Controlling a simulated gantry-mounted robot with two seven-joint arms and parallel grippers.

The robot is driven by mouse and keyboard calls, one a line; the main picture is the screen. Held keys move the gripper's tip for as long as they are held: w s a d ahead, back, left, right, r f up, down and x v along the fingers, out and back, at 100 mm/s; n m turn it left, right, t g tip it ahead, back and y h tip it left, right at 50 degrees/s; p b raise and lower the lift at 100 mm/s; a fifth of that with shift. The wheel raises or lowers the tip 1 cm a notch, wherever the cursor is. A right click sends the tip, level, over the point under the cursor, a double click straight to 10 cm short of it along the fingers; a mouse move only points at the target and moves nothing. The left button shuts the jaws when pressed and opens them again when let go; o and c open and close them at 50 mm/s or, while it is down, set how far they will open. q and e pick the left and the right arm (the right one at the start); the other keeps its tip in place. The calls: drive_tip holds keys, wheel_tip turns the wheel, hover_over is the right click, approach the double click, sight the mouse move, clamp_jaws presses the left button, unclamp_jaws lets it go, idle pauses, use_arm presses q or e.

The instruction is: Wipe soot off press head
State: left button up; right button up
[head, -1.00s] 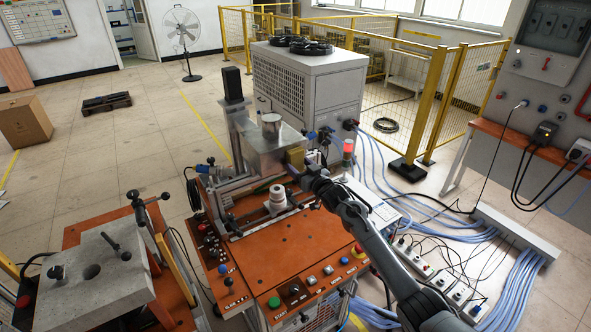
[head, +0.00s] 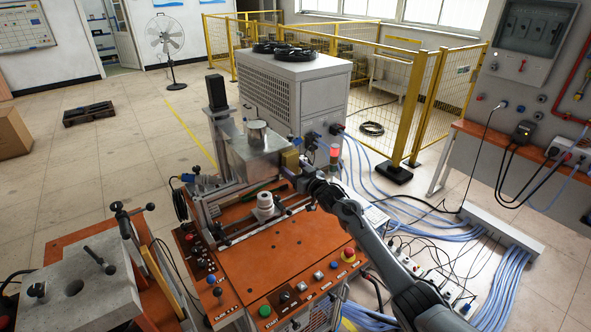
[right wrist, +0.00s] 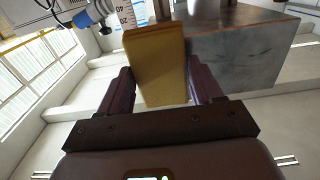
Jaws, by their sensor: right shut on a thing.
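The press head (head: 252,157) is a shiny metal block with a round cylinder on top, mounted on the press frame above the orange bench. In the right wrist view the press head (right wrist: 245,58) shows a grey face with dark, smudgy patches. My right gripper (head: 300,172) is at its right side, shut on a yellow sponge (right wrist: 157,65). The sponge stands between the two purple fingers, and its edge overlaps the block's edge in that view. I cannot tell whether they touch. My left gripper is not in view.
The orange bench top (head: 290,235) carries a white stacked cylinder (head: 265,203) below the press head and buttons along its front. A red signal light (head: 334,152) stands close to my right gripper. A grey chiller cabinet (head: 297,95) stands behind. Blue hoses (head: 440,232) lie at right.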

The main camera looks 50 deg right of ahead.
sight(252, 178)
drive_tip(key=shift+w+a+r+p, duration=0.15)
drive_tip(key=shift+a+p, duration=0.35)
drive_tip(key=shift+a, duration=0.6)
drive_tip(key=shift+w+a+f+p, duration=0.1)
drive_tip(key=shift+w+a+p, duration=0.25)
drive_tip(key=shift+a, duration=0.75)
drive_tip(key=shift+w+a+p, duration=0.1)
drive_tip(key=shift+a+p, duration=0.5)
drive_tip(key=shift+a, duration=0.85)
drive_tip(key=shift+w+a+p, duration=0.2)
drive_tip(key=shift+a+p, duration=0.05)
drive_tip(key=shift+a, duration=0.4)
drive_tip(key=shift+w+a+p, duration=0.15)
drive_tip(key=shift+a+p, duration=0.05)
drive_tip(key=shift+a, duration=0.45)
drive_tip(key=shift+w+a+p, duration=0.2)
drive_tip(key=shift+a+p, duration=0.1)
drive_tip(key=shift+a, duration=0.6)
drive_tip(key=shift+w+a+p, duration=0.2)
drive_tip(key=shift+a+p, duration=0.1)
drive_tip(key=shift+a, duration=0.95)
